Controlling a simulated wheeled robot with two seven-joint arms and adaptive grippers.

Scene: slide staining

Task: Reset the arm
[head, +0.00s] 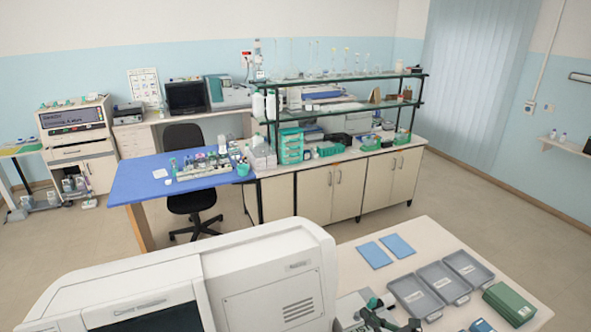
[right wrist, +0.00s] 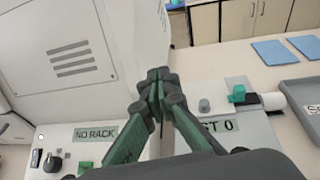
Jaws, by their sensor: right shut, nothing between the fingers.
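My right gripper (head: 378,318) is at the bottom edge of the head view, just right of the large white machine (head: 270,285). In the right wrist view its green and dark fingers (right wrist: 157,82) meet at the tips. My left gripper is not in view.
A white bench (head: 460,238) holds two blue pads (head: 374,254), grey trays (head: 416,297) and a green box (head: 509,304). A small teal-capped part (right wrist: 238,94) lies close right of the fingers.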

